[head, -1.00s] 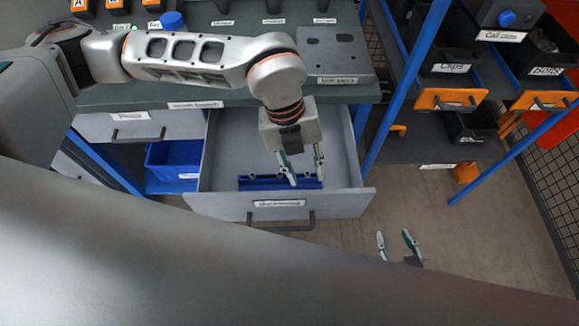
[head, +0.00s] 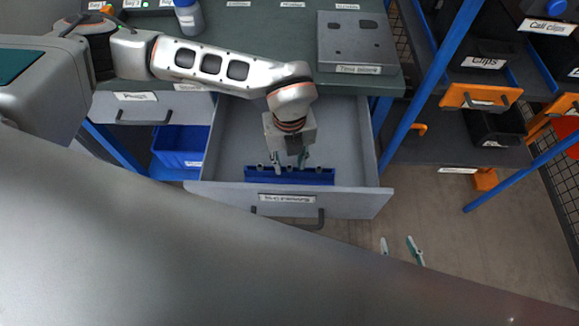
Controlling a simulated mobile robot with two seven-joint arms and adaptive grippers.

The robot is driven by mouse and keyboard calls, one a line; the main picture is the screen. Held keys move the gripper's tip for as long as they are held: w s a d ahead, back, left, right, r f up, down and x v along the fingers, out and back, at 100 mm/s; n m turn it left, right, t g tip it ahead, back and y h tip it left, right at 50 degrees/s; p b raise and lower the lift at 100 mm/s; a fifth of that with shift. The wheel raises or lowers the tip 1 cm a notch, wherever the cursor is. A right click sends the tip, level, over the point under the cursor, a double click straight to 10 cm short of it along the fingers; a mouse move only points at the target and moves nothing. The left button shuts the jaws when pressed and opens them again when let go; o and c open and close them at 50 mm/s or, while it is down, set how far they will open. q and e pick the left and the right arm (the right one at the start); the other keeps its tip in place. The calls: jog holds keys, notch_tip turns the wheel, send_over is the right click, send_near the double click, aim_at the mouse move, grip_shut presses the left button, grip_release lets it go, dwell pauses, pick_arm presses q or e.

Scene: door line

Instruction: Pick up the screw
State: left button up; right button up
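My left gripper (head: 289,160) points down inside the open grey drawer (head: 238,130), just above a blue holder (head: 253,176) at the drawer's front. Its two fingers are spread a little apart at the holder's row of small grey pieces (head: 261,167). I cannot tell which piece is the screw, or whether anything is between the fingers. My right gripper (head: 400,249) shows only its two fingertips, spread apart and empty over the floor, in front of the drawer and to its right.
A blue bin (head: 180,145) sits left of the drawer. A blue-posted shelf with an orange-fronted clips bin (head: 480,96) stands at right.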

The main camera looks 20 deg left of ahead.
aim_at(289, 167)
pick_arm(q)
jog(key=shift+f, duration=0.45)
jog(key=c, duration=0.9)
jog(key=shift+r, duration=0.1)
notch_tip(289, 167, up, 20)
jog(key=p, duration=0.1)
grip_shut()
